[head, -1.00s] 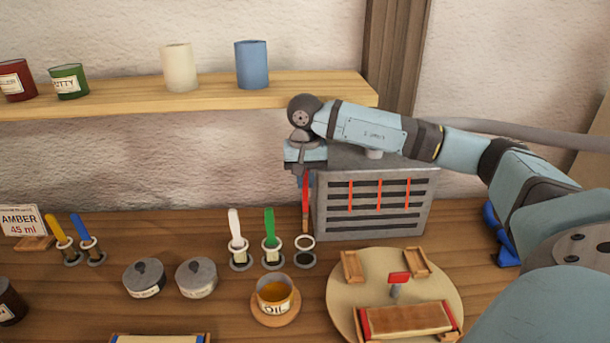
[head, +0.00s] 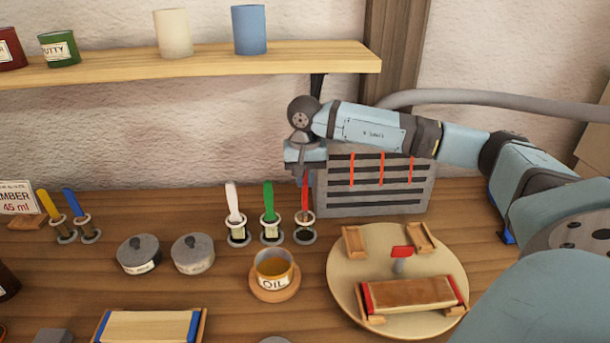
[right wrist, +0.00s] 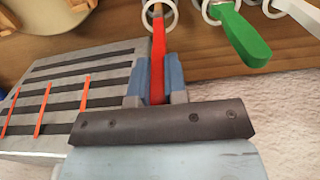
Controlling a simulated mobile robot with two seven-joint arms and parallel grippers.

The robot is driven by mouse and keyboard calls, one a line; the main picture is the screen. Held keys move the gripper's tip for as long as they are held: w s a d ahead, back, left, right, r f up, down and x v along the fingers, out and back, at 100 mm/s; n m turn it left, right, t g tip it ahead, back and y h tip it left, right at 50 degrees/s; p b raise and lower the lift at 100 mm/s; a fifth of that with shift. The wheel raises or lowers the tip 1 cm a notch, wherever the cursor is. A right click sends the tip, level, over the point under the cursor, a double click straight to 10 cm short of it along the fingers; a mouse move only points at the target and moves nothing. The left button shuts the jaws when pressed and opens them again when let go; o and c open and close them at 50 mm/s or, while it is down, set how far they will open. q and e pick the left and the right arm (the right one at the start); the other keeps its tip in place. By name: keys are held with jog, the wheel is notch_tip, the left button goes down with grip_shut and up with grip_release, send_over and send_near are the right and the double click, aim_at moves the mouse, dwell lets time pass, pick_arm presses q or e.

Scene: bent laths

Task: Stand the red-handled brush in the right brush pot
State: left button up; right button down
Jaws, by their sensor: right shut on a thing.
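The red-handled brush (head: 305,192) is upright in my right gripper (head: 304,174), which is shut on the upper part of its handle. The right brush pot (head: 304,237), an open ring on a round base, is directly below. The brush's lower end appears to be inside the pot's ring; whether it touches the base I cannot tell. In the right wrist view, the red handle (right wrist: 158,62) runs from the jaws to the pale ring (right wrist: 176,22), which shows around the brush's lower part. My left gripper is not in view.
Pots with a green brush (head: 269,202) and a white brush (head: 233,198) stand close to the left. A grey slotted box (head: 375,208) is right behind the gripper. An oil cup (head: 273,270) and a round board (head: 350,300) are in front. The shelf (head: 200,62) is above.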

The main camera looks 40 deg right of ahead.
jog(key=shift+f, duration=0.45)
jog(key=c, duration=1.1)
grip_release()
notch_tip(320, 180, up, 14)
jog(key=shift+f, duration=0.1)
